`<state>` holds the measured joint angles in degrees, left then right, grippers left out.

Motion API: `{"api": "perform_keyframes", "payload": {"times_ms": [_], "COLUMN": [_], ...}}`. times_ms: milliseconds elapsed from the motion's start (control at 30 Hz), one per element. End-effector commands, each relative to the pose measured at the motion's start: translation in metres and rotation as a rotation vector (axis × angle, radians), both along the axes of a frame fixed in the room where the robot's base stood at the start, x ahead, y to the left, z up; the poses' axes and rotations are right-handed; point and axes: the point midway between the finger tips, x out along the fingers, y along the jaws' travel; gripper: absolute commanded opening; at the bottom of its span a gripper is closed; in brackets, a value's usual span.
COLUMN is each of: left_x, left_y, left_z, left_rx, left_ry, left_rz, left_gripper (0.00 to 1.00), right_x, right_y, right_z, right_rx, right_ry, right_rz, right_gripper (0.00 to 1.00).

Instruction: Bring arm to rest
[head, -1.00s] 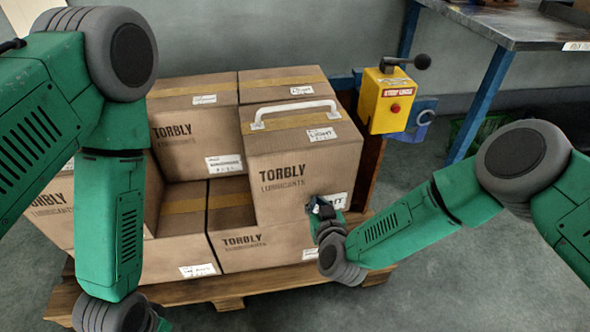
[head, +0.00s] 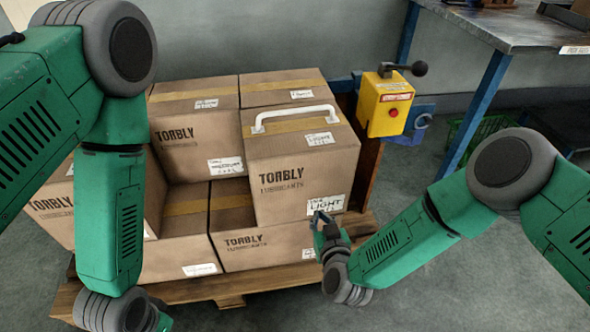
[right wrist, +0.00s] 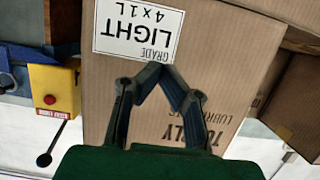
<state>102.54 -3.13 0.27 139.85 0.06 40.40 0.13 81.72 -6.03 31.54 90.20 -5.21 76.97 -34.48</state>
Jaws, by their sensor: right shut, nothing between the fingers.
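My right arm comes in from the right in the head view. Its gripper (head: 322,222) is just in front of the lower right corner of the top Torbly box (head: 285,200), below the label reading LIGHT. In the right wrist view the fingers (right wrist: 165,72) meet at the tips and hold nothing, with the same box (right wrist: 215,60) behind them. Whether the tips touch the box I cannot tell. My left arm hangs down at the left of the head view, and its gripper is outside the picture.
Several Torbly cartons are stacked on a wooden pallet (head: 232,300). The top box has a white handle (head: 293,115). A yellow control box (head: 386,103) with a red button and black lever stands behind right. A workbench (head: 500,28) is at the upper right. Floor at lower right is clear.

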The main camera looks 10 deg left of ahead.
Motion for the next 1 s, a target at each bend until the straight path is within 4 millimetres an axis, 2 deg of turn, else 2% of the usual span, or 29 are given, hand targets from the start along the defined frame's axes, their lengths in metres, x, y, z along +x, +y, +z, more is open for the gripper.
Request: {"api": "perform_keyframes", "payload": {"times_ms": [267,367,433,467,567,633,800,900,1000], "left_x": [0.000,0.000,0.000,0.000,0.000,0.000,0.000,0.000,0.000], "left_y": [0.000,0.000,0.000,0.000,0.000,0.000,0.000,0.000,0.000], "left_z": [0.001,0.010,0.023,0.030,0.052,0.066,0.092,0.102,0.109], "left_rx": [0.000,0.000,0.000,0.000,0.000,0.000,0.000,0.000,0.000], "left_ry": [0.000,0.001,0.001,0.001,0.000,0.000,0.000,0.000,0.000], "left_rz": [0.000,0.000,0.000,0.000,0.000,0.000,0.000,0.000,0.000], "left_gripper": [0.00,0.00,0.00,0.00,0.00,0.00,0.00,0.00,0.00], "right_x": [-0.002,-0.015,-0.039,-0.052,-0.106,-0.144,-0.229,-0.269,-0.297], "right_y": [0.000,-0.007,-0.022,-0.032,-0.079,-0.118,-0.206,-0.244,-0.269], "right_z": [0.000,0.000,-0.001,-0.001,0.000,0.005,0.036,0.059,0.077], "right_rx": [-0.001,-0.010,-0.024,-0.035,-0.078,-0.110,-0.177,-0.204,-0.220], "right_ry": [0.006,0.065,0.164,0.221,0.444,0.597,0.915,1.051,1.142], "right_rz": [0.003,0.033,0.070,0.086,0.109,0.090,-0.027,-0.110,-0.178], "right_gripper": [0.00,0.00,0.00,0.00,0.00,0.00,0.00,0.00,0.00]}}
